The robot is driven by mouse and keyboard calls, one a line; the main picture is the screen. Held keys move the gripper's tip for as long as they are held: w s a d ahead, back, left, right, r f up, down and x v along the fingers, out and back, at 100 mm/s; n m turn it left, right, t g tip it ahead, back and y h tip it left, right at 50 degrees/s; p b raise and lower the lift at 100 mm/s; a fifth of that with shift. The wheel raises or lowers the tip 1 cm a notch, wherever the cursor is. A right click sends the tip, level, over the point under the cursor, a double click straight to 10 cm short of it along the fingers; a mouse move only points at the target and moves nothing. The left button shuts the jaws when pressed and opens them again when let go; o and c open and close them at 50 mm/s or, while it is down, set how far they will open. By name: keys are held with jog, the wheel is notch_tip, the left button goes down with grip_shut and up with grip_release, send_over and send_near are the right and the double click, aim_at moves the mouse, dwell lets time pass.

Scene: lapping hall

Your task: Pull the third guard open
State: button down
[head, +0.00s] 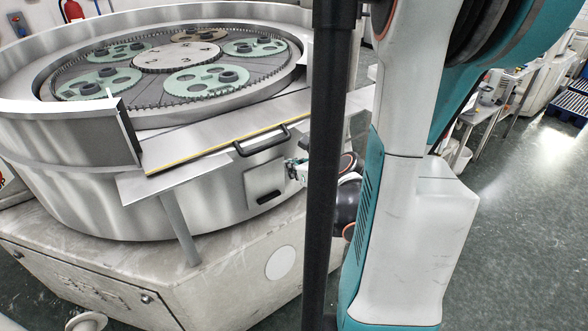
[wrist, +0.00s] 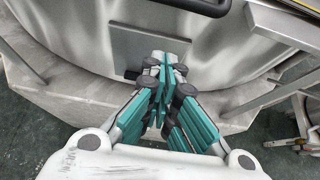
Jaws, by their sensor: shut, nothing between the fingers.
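A flat metal guard panel (head: 222,135) with a yellow edge lies across the front of the round lapping machine. A black bar handle (head: 262,142) is on it; it also shows in the wrist view (wrist: 195,6) at the top edge. I cannot tell the guard's number. My gripper (head: 292,165) is below and right of this handle, apart from it, in front of the drum wall. In the wrist view my gripper (wrist: 160,62) is shut and empty, with its fingertips over the lower edge of a grey plate (wrist: 135,42) on the drum.
The grey plate (head: 263,180) has a small black grip (head: 269,197). Green carriers (head: 203,81) lie on the machine top. Open floor (head: 510,215) lies to the right.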

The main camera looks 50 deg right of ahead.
jog(key=b+x, duration=0.2)
jog(key=x, duration=0.5)
jog(key=shift+w+r, duration=0.15)
jog(key=shift+r, duration=0.9)
jog(key=shift+w+r, duration=0.15)
jog(key=shift+r, duration=0.85)
notch_tip(320, 180, up, 8)
jog(key=g+p, duration=0.1)
jog(key=p, duration=0.6)
jog(key=shift+f, duration=0.25)
jog(key=shift+s+f, duration=0.1)
jog(key=shift+f, duration=0.05)
